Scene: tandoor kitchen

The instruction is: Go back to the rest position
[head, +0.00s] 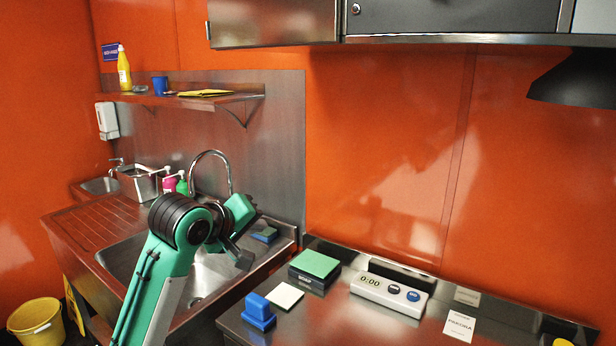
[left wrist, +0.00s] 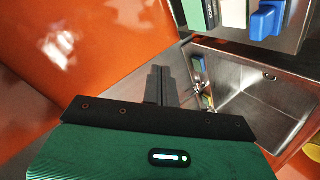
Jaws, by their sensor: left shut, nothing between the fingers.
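My left gripper (head: 243,258) is held above the right side of the sink (head: 200,291) in the head view, with my green arm coming up from the bottom left. In the left wrist view the two dark fingers of my left gripper (left wrist: 158,84) are together, with nothing between them. The sink basin (left wrist: 262,98) lies to their right there. My right gripper is in neither view.
A counter right of the sink holds a blue block (head: 258,312), a white square (head: 285,296), a green-topped box (head: 315,265) and a timer (head: 389,294). A shelf (head: 190,98) hangs above the sink. A yellow bucket (head: 36,322) stands on the floor.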

